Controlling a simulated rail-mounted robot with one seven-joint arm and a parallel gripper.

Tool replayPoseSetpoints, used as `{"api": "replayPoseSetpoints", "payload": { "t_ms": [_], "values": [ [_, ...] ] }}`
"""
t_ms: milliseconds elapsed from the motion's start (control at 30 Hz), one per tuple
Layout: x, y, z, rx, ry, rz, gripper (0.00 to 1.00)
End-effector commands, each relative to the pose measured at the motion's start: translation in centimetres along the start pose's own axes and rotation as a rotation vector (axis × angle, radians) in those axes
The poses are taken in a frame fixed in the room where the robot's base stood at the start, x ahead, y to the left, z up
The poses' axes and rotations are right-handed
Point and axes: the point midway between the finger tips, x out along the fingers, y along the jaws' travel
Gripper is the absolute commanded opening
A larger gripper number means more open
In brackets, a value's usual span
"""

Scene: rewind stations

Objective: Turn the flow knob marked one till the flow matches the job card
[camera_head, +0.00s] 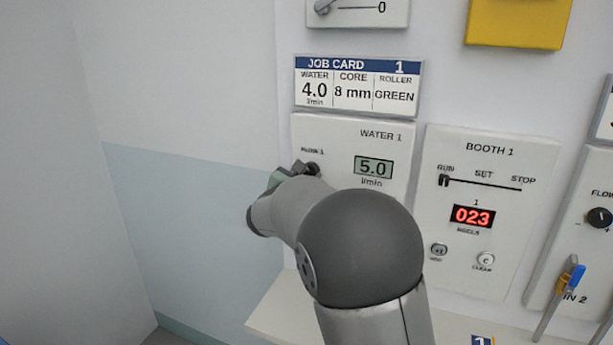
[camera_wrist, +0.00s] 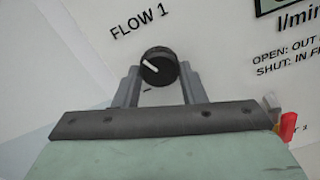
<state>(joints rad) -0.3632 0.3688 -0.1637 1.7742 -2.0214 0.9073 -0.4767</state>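The flow knob marked FLOW 1 (camera_wrist: 158,67) is round and black with a white pointer line toward its upper left. My gripper (camera_wrist: 159,72) has one finger on each side of it, and the fingers seem to touch its sides. In the head view my gripper (camera_head: 300,172) is at the knob, and my arm hides part of the panel. The WATER 1 display (camera_head: 373,168) reads 5.0 l/min. The job card marked 1 (camera_head: 357,86) above it shows water 4.0 l/min, core 8 mm and roller GREEN.
The BOOTH 1 panel (camera_head: 487,215), with a slider and a red 023 counter, is just right of the water panel. Farther right are a second flow knob (camera_head: 599,217) and a blue-handled valve (camera_head: 574,277). A pale shelf (camera_head: 270,318) runs below. The wall at left is clear.

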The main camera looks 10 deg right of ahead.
Motion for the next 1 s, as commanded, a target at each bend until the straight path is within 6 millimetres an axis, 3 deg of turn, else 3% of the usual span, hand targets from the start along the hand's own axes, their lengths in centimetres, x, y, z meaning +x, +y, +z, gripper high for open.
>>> {"api": "replayPoseSetpoints", "payload": {
  "t_ms": [167, 500, 833, 867, 900, 1000],
  "values": [
    [-0.03, 0.00, 0.02, -0.023, 0.000, 0.000, 0.14],
    [-0.05, -0.08, 0.11, -0.360, 0.000, 0.000, 0.14],
    [-0.04, -0.14, 0.04, -0.385, 0.000, 0.000, 0.14],
    [-0.04, -0.14, 0.03, -0.385, 0.000, 0.000, 0.46],
    [-0.04, -0.14, 0.03, -0.385, 0.000, 0.000, 0.57],
    [-0.04, -0.14, 0.04, -0.384, 0.000, 0.000, 0.59]
  ]
}}
